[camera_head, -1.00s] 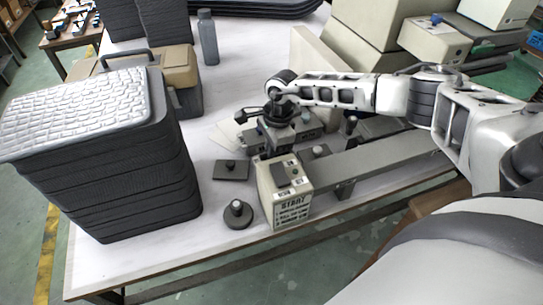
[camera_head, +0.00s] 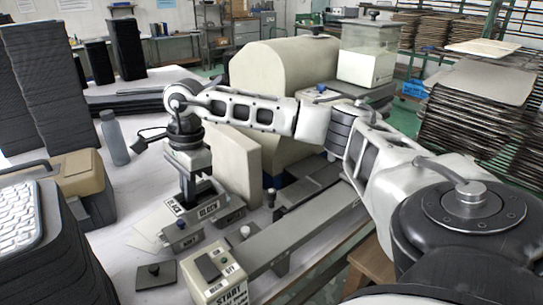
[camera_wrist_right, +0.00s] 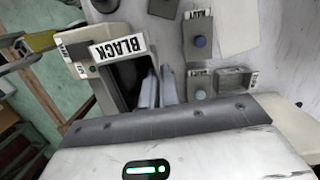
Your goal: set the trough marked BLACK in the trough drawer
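The trough marked BLACK shows its white label (camera_head: 174,207) low beside my right gripper (camera_head: 194,186) in the head view. In the right wrist view the dark trough (camera_wrist_right: 124,76) is large and close, its label at the top. The two fingers (camera_wrist_right: 159,88) of my right gripper stand close together at one side of it and appear shut on its wall. How far it is above the table is hard to tell. Troughs marked OLSEN (camera_head: 208,209) and NAVY (camera_head: 183,240) are just beside and below. I cannot make out the trough drawer for certain. My left gripper is out of view.
A beige START box (camera_head: 217,272) stands near the table's front edge, with a long grey rail (camera_head: 300,225) to its right. A beige upright panel (camera_head: 234,170) is close behind the gripper. A grey bottle (camera_head: 114,138) and dark stacks (camera_head: 70,262) stand at left.

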